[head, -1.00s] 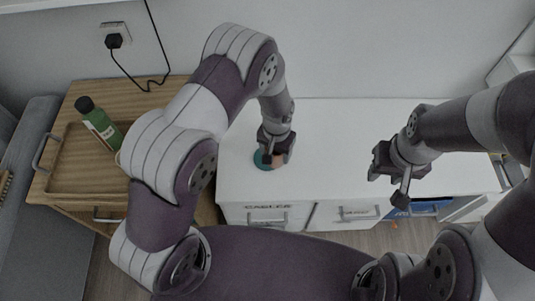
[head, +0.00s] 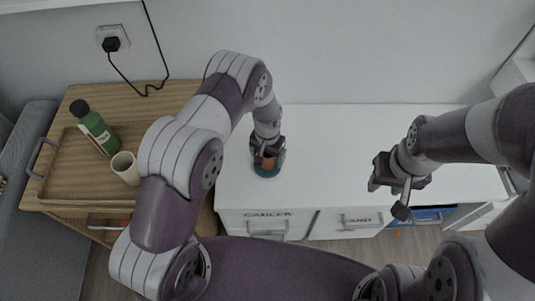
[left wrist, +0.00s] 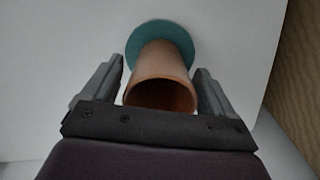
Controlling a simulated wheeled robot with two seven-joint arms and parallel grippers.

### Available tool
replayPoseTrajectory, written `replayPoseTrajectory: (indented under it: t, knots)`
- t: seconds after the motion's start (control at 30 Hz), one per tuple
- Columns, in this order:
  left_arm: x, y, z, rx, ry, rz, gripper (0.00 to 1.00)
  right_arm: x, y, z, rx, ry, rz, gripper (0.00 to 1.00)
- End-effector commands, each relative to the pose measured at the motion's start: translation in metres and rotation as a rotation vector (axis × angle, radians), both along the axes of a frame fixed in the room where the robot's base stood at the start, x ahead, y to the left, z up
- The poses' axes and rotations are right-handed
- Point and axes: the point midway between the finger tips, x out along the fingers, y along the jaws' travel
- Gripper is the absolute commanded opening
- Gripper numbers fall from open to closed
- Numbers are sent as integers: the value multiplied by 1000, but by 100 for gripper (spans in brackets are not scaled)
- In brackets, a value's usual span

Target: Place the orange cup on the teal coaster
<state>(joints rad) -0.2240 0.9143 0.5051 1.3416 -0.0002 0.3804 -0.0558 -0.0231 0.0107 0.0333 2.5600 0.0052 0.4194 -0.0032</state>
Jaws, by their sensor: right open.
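The orange cup (left wrist: 162,70) appears upright on the teal coaster (left wrist: 172,30) in the left wrist view, its open rim facing the camera. In the head view the coaster (head: 266,174) lies near the front left of the white desk, with the cup (head: 269,163) partly hidden by my left gripper (head: 267,158). The left fingers (left wrist: 160,75) stand on either side of the cup, open, with a narrow gap visible at each side. The cup's base is hidden in part. My right gripper (head: 388,190) is open and empty over the right part of the desk.
A wooden side table (head: 60,187) on the left bears a green bottle (head: 95,128) and a beige mug (head: 125,168). The white desk top (head: 330,150) is clear between my grippers. Drawers with handles (head: 267,228) are below its front edge.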

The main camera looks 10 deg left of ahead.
Motion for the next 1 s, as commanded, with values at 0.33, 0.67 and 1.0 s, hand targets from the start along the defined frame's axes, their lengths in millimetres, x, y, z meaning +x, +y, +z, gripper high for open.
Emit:
replayPoseTrajectory:
  t: [0.33, 0.67, 1.0]
  knots:
    - [0, 0, 8, 0, -1, 0, 91, 0, 0, 5, 0, 0, 0, 43]
    - [1, 0, 89, -1, -3, 0, 91, 0, 0, 25, 0, 0, 0, 43]
    - [-13, 17, 165, -6, -24, 42, 91, 0, 0, 30, 0, 0, 0, 43]
